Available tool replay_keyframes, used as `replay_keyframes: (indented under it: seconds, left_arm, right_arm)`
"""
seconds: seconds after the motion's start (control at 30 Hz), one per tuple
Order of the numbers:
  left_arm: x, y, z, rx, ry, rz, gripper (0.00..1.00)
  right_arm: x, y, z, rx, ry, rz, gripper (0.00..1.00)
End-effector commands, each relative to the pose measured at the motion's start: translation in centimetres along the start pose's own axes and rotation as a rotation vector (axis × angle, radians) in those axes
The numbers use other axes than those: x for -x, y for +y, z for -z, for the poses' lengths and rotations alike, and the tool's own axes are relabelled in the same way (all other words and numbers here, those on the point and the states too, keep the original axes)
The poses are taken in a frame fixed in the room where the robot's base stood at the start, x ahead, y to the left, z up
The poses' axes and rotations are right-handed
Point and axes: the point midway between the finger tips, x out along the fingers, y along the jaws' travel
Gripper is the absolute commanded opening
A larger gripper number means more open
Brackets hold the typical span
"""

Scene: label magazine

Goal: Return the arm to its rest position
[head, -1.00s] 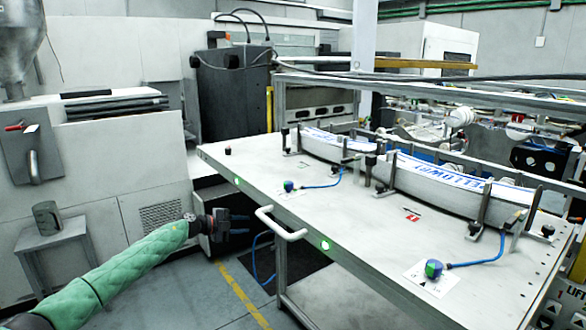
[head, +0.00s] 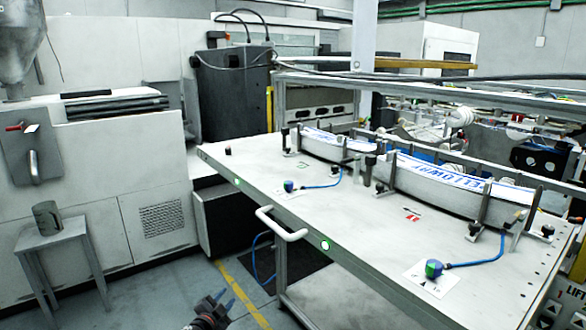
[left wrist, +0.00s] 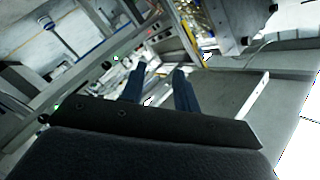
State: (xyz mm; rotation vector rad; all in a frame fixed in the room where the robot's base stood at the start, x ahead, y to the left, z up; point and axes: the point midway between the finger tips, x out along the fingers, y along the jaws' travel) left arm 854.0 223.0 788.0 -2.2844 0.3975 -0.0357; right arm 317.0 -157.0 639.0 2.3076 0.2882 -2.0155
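My left gripper (head: 222,303) shows at the bottom of the head view, low over the floor and left of the table, apart from it. In the left wrist view its two dark blue fingers (left wrist: 158,88) stand apart with nothing between them, so it is open and empty. Most of my left arm is out of the head view. My right gripper is in neither view.
The table (head: 330,215) carries long stacks of printed labels (head: 440,185) between upright posts. Its white handle (head: 281,225) sticks out on the near side. A small stool with a grey can (head: 46,217) stands at the left. Floor between is clear.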

Motion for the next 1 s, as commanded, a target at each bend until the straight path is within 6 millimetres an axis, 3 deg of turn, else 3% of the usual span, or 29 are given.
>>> replay_keyframes:
  seconds: [0.5,0.77,1.0]
  left_arm:
    - [17.2,7.3,-9.5,0.176,-0.525,-0.013,0.31]
    - [27.9,10.8,-12.5,0.226,-0.800,-0.098,0.31]
    - [38.6,13.4,-13.4,0.251,-1.043,-0.218,0.31]
  right_arm:
    - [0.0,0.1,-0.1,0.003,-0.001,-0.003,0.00]
    - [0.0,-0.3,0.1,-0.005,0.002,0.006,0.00]
    - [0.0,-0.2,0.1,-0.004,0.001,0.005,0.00]
